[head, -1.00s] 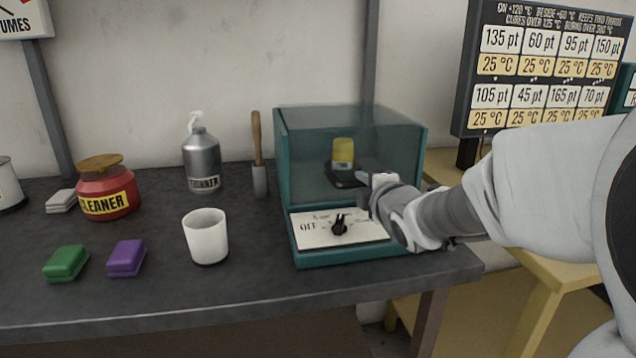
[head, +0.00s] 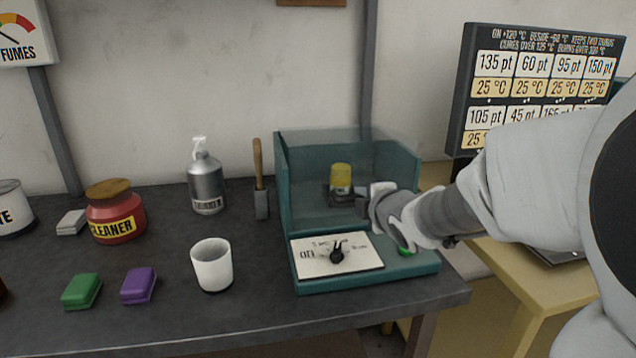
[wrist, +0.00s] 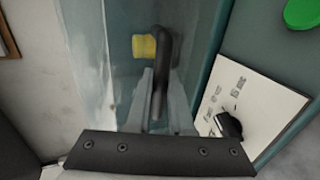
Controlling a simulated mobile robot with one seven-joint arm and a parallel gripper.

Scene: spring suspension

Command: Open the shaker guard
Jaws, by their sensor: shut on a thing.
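The shaker is a teal box (head: 283,215) on the dark bench, with a see-through guard (head: 312,178) over its chamber. A yellow-topped item (head: 341,177) shows inside, also in the wrist view (wrist: 145,47). My gripper (head: 352,194) is at the guard's front, shut on its dark handle (wrist: 160,70). The guard's exact angle is hard to tell through the clear panel. Below it, a white panel carries a black dial (head: 337,254), also in the wrist view (wrist: 228,125).
A white cup (head: 211,265) stands left of the shaker, near a scraper (head: 259,180) and a silver bottle (head: 205,180). A red cleaner jar (head: 115,213), a green block (head: 82,291) and a purple block (head: 138,286) are farther left. A wall rises behind.

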